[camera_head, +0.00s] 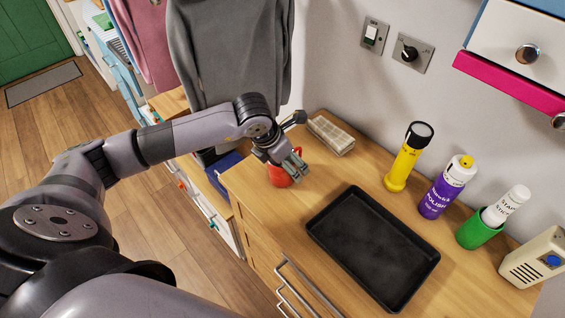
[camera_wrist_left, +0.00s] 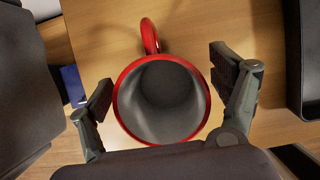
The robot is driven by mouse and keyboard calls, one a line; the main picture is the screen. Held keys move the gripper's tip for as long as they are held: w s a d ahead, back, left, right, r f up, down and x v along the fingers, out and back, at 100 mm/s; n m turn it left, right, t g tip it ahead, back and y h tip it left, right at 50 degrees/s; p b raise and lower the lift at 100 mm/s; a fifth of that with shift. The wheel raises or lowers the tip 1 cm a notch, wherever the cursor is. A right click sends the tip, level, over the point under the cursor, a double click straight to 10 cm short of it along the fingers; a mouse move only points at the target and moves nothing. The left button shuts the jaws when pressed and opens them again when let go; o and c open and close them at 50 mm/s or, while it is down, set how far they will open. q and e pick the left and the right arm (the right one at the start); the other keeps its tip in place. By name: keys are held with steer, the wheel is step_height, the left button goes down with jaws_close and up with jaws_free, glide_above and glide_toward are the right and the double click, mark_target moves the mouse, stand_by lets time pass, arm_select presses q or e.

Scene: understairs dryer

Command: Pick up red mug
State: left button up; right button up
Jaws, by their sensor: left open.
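The red mug (camera_head: 279,177) stands upright near the left end of the wooden counter, partly hidden behind my left gripper (camera_head: 294,167). In the left wrist view the mug (camera_wrist_left: 117,98) shows from above, with its grey inside and red rim; its handle points to the top of the picture. My left gripper (camera_wrist_left: 165,88) is open, with one finger on each side of the mug. The left finger is close to the rim, and a gap shows at the right finger. I cannot tell whether either touches. My right gripper is not in view.
A black tray (camera_head: 325,224) lies on the counter (camera_head: 262,215) right of the mug. A yellow flashlight (camera_head: 402,168), a purple polish can (camera_head: 440,196) and a green cup (camera_head: 478,234) stand along the wall. Grey clothing (camera_head: 228,50) hangs behind my arm.

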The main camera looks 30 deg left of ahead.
arm_select(q)
steer(key=shift+w+d+f, duration=0.1)
steer(key=shift+w+f, duration=0.1)
steer(key=shift+f, duration=0.35)
steer(key=shift+c, duration=0.5)
steer(key=c, duration=1.3)
steer(key=shift+r, duration=0.1)
steer(key=shift+c, duration=0.5)
